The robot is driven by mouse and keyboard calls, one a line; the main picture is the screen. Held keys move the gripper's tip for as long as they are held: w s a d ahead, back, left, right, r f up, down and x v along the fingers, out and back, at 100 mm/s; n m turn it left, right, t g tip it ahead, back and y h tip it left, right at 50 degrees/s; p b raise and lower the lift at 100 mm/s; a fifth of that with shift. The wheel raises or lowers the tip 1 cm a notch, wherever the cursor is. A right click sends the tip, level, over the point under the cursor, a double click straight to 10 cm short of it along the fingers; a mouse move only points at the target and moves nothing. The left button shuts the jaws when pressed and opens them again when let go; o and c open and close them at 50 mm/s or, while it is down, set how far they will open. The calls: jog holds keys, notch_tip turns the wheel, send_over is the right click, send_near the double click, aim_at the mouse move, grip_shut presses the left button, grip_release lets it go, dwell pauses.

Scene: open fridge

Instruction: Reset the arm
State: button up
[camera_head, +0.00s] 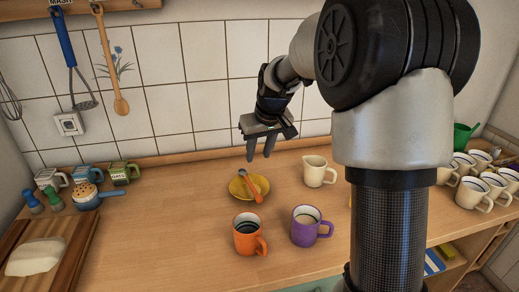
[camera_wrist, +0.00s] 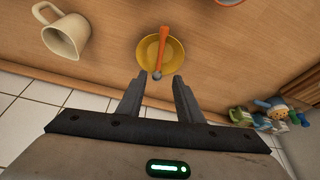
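My gripper (camera_head: 261,148) hangs above the back of the wooden counter (camera_head: 165,215), pointing down, with its two fingers apart and nothing between them. In the wrist view the open fingers of my gripper (camera_wrist: 158,84) lie in front of a yellow bowl (camera_wrist: 150,60). My arm rises from the right of the head view and bends over to the left, hiding part of the counter and wall.
The yellow bowl (camera_head: 238,189) holds an orange-handled utensil (camera_head: 250,187). A cream pitcher (camera_head: 319,171), orange mug (camera_head: 246,234) and purple mug (camera_head: 305,226) stand nearby. Several white mugs (camera_head: 473,192) are at right. A cutting board (camera_head: 45,250) is at left. The counter's left-middle is clear.

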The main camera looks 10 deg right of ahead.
jog(key=shift+s+r, duration=0.25)
jog(key=shift+r, duration=0.25)
jog(key=shift+r, duration=0.1)
jog(key=s+a+r+p, duration=0.1)
jog(key=s+r+p, duration=0.1)
jog(key=s+r, duration=0.35)
jog(key=s+r+m+p, duration=0.1)
jog(key=s+r, duration=0.2)
jog(key=s, duration=0.6)
jog(key=s+a+r+p, duration=0.15)
jog(key=s+r, duration=0.25)
jog(key=s, duration=0.4)
jog(key=s+m+t+p, duration=0.1)
jog(key=s, duration=0.8)
jog(key=shift+s+d+f+h+p, duration=0.2)
jog(key=shift+d+h+p, duration=0.15)
jog(key=shift+h, duration=0.05)
